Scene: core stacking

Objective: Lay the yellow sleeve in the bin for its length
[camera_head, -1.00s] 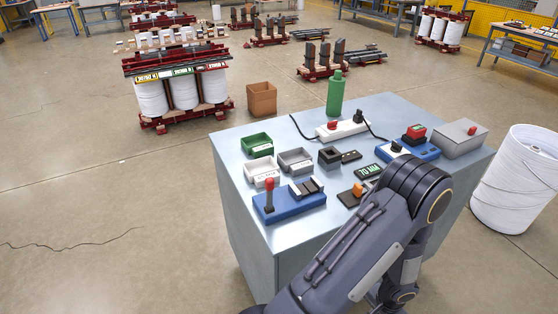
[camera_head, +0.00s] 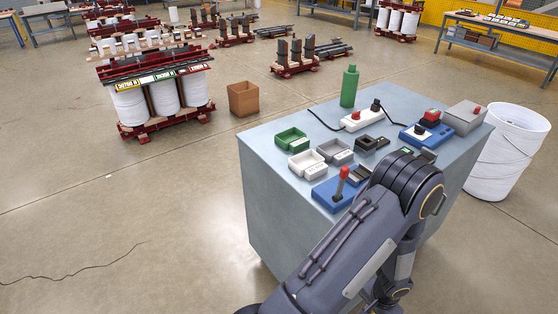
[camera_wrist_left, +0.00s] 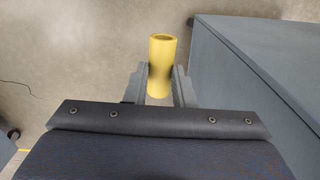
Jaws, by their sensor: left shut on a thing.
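The yellow sleeve (camera_wrist_left: 162,58) is a short, hollow tube. It shows in the left wrist view between the fingers of my left gripper (camera_wrist_left: 160,76), which is shut on it, with floor behind. The head view shows neither gripper nor sleeve. Three small open bins stand on the table: green (camera_head: 291,138), white (camera_head: 307,164) and grey (camera_head: 335,151). Each has a pale label on its front, too small to read. A green display (camera_head: 407,151) is mostly hidden behind my arm.
The grey-blue table (camera_head: 265,170) also fills the right of the left wrist view (camera_wrist_left: 270,70). A blue base with a red-knobbed lever (camera_head: 340,187), a dark block (camera_head: 370,143), a power strip (camera_head: 363,120) and a green bottle (camera_head: 349,87) stand on it.

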